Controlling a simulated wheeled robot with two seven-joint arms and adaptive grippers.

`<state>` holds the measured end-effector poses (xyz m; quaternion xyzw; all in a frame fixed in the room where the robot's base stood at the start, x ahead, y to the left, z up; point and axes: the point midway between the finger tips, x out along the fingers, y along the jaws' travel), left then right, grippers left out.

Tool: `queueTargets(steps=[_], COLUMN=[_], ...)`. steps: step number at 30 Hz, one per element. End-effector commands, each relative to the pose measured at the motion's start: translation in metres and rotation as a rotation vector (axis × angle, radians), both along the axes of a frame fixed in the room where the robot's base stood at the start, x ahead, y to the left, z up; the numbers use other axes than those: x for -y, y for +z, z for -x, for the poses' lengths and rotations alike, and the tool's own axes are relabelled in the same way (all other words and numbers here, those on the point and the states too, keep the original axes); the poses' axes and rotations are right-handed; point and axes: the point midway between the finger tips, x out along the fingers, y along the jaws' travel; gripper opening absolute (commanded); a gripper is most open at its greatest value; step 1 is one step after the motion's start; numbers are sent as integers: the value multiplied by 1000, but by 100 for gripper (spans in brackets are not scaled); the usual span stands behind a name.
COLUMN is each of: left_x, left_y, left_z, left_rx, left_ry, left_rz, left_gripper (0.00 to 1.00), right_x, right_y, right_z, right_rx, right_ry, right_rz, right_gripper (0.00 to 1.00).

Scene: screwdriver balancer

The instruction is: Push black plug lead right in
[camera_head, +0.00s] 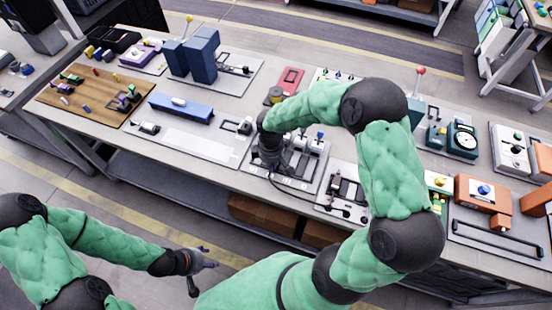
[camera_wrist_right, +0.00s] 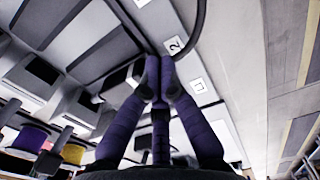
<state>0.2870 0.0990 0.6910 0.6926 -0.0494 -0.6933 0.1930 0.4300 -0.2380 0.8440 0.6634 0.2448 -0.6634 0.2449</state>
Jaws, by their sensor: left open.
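The black plug lead (camera_head: 297,198) curves along the front of the table in the head view, near a grey socket panel. In the right wrist view the black lead (camera_wrist_right: 198,30) comes down from the top and passes by the fingertips, close to a white label marked 2 (camera_wrist_right: 175,45). My right gripper (camera_head: 268,172) is low over the panel at the lead's left end. Its fingers (camera_wrist_right: 159,63) lie drawn close together at the tips; the plug end is hidden behind them, so I cannot tell whether they grip it. My left gripper (camera_head: 203,262) is open and empty, in front of the table.
A device with toggles (camera_head: 308,150) stands just beside my right gripper. A black-and-white module (camera_head: 347,190) lies to its right. A blue block (camera_head: 181,107) and a wooden board (camera_head: 92,95) are further left. The light mat (camera_head: 195,146) to the left is partly clear.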

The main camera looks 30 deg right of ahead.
Motion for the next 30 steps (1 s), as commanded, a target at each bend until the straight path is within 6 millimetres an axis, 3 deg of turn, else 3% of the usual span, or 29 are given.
queueTargets(steps=[30], left_x=[0], left_y=[1], left_z=[0], left_rx=[0], left_ry=[0], left_rz=[0], left_gripper=[56], right_x=[14], right_y=[0], right_z=[-11], right_rx=[0], right_ry=[-1], right_rz=[0], right_gripper=[0])
